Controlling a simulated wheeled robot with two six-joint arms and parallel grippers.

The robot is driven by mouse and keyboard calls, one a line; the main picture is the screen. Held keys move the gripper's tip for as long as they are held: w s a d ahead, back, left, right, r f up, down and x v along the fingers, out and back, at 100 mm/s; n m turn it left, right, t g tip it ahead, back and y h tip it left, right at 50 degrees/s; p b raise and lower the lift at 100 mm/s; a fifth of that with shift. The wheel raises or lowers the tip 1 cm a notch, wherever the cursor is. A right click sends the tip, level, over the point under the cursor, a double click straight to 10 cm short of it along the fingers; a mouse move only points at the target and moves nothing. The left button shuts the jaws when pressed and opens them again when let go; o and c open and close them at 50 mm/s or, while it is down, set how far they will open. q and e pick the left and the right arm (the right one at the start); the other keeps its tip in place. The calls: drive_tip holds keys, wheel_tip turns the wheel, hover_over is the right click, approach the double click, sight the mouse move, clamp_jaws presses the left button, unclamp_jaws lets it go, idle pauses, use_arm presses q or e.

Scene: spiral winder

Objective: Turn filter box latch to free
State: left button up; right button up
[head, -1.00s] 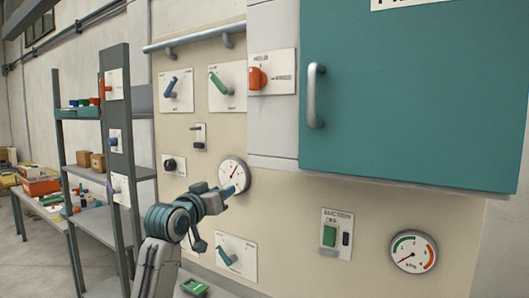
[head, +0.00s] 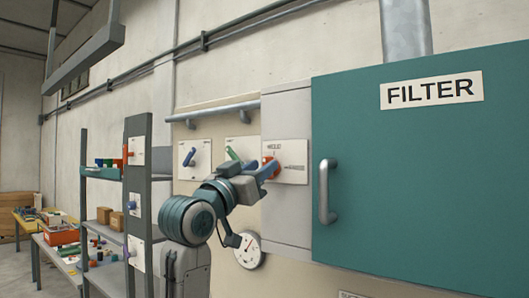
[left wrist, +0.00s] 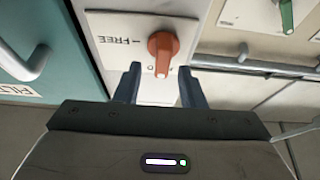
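The filter box latch is an orange-red turning handle (left wrist: 162,52) on a white plate (head: 291,163) beside the teal filter box door (head: 415,170). The left wrist view shows the plate upside down; the handle's lever points down there, away from the sideways FREE mark. In the head view the latch (head: 267,162) is partly hidden behind my left gripper (head: 270,170). In the left wrist view my left gripper (left wrist: 158,80) is open, its fingers apart on either side of the lever's lower end. I cannot tell whether they touch it. My right gripper is not in view.
A grey door handle (head: 325,192) sticks out right of the latch. A green lever (head: 233,154) and a blue lever (head: 189,157) are on plates to the left. A rail (head: 215,113) runs above them, and a gauge (head: 248,250) sits below my arm.

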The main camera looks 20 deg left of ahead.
use_arm(q)
drive_tip(key=shift+p+x, duration=0.35)
drive_tip(key=shift+x, duration=0.55)
drive_tip(key=shift+w+a, duration=0.1)
drive_tip(key=shift+w, duration=0.1)
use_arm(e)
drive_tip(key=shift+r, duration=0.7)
use_arm(q)
drive_tip(key=c, duration=0.6)
drive_tip(key=shift+c, duration=0.2)
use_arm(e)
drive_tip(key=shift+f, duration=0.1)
